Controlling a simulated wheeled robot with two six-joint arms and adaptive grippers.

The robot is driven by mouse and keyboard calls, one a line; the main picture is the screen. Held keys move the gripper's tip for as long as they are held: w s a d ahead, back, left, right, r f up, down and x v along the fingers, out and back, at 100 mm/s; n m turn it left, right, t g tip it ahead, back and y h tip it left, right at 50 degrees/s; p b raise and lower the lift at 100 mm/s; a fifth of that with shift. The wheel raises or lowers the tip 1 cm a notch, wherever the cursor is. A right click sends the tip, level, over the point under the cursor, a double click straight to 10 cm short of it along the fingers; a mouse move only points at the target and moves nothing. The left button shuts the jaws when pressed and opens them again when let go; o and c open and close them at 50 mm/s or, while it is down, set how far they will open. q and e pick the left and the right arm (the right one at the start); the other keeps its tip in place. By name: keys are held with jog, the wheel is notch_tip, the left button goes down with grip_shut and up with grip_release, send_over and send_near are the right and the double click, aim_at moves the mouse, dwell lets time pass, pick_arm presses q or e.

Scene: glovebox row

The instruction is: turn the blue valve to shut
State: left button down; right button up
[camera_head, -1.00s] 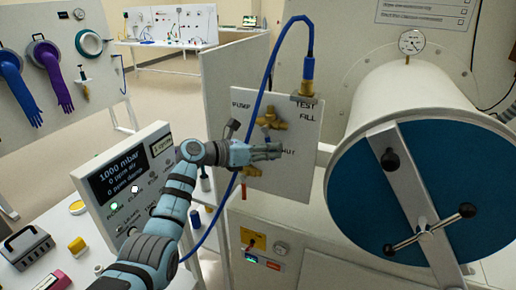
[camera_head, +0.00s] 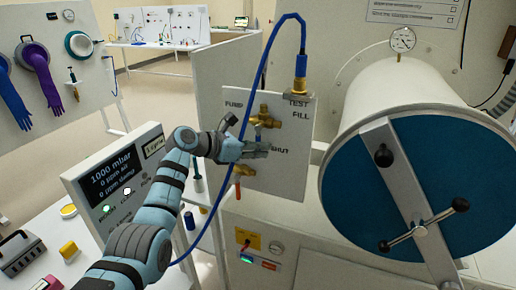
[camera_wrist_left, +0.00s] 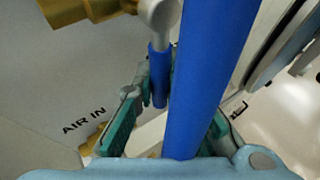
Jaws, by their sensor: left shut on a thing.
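In the left wrist view the blue lever (camera_wrist_left: 158,72) hangs from a grey stem between the fingers of my left gripper (camera_wrist_left: 158,108). The gripper is shut on it. The right finger is partly hidden behind the blue hose. My right gripper is out of view.
A blue hose (camera_head: 268,52) loops from a brass fitting (camera_head: 301,66) down past my left gripper, close in front of the wrist camera (camera_wrist_left: 212,70). A red-handled valve (camera_head: 238,190) sits below. A white cylinder with a blue door (camera_head: 350,190) stands right.

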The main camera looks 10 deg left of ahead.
pick_arm(q)
jog(key=c, duration=1.6)
grip_release()
jog(key=shift+c, duration=0.2)
jog(key=v, duration=1.2)
jog(key=shift+d, duration=0.1)
